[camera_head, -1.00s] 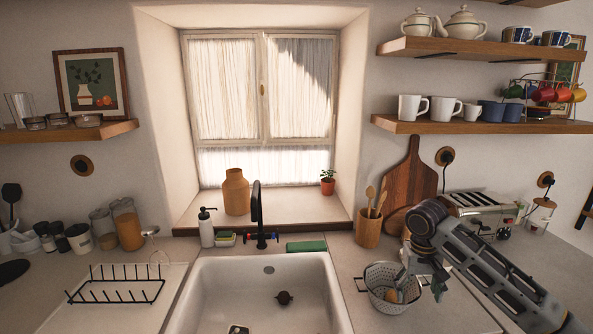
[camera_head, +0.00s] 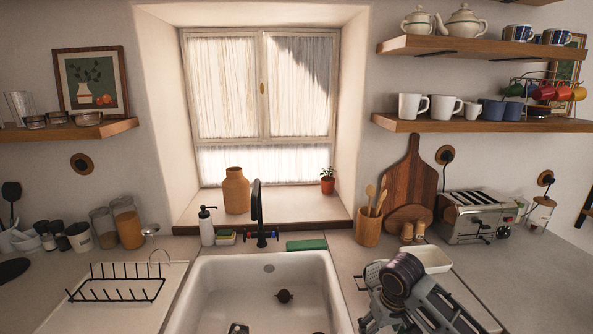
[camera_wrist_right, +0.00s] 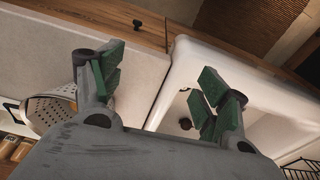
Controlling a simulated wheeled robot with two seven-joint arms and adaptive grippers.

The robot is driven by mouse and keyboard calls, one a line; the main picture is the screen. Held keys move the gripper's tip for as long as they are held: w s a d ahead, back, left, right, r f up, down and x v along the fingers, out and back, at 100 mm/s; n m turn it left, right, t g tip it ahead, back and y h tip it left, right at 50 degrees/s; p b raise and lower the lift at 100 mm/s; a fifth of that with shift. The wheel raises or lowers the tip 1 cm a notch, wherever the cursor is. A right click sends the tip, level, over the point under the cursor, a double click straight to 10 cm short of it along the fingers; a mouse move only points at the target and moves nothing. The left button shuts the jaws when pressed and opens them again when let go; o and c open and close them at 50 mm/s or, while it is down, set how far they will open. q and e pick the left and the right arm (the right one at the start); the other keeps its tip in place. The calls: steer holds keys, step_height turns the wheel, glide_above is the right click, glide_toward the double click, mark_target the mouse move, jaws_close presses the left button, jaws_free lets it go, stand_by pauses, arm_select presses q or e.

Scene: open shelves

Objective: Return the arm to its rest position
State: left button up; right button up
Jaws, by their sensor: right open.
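My right arm (camera_head: 425,300) is low at the bottom right of the head view, over the counter right of the sink. Its gripper is mostly hidden there by its own wrist. In the right wrist view the gripper (camera_wrist_right: 160,92) is open, with its green-padded fingers wide apart and nothing between them. The white sink (camera_wrist_right: 185,75) lies below and beyond the fingers. The perforated colander (camera_wrist_right: 48,108) shows beside the left finger; in the head view it is largely hidden behind my arm. My left gripper is in neither view.
The sink (camera_head: 205,290) and black faucet (camera_head: 257,215) stand left of my arm. A white dish (camera_head: 432,259), toaster (camera_head: 478,218), utensil pot (camera_head: 368,228) and cutting boards (camera_head: 408,180) stand behind it. A black dish rack (camera_head: 115,285) is at left. Shelves with mugs hang upper right.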

steer(key=s+a+f+n+t+y, duration=0.1)
steer(key=s+a+f, duration=0.45)
steer(key=s, duration=0.25)
steer(key=shift+s+d+f+t+h, duration=0.7)
steer(key=shift+s+d, duration=2.05)
steer(key=shift+s, duration=2.4)
step_height(320, 180, down, 36)
steer(key=s+g+b, duration=0.1)
steer(key=s+b, duration=0.1)
steer(key=s, duration=0.1)
steer(key=s+d+f+b, duration=0.1)
steer(key=s+d+f, duration=0.1)
steer(key=s+f, duration=0.8)
steer(key=s+d+f+g+b, duration=0.1)
steer(key=s+d+f, duration=0.1)
steer(key=s+f, duration=0.9)
steer(key=shift+s+f, duration=0.2)
steer(key=shift+s, duration=0.3)
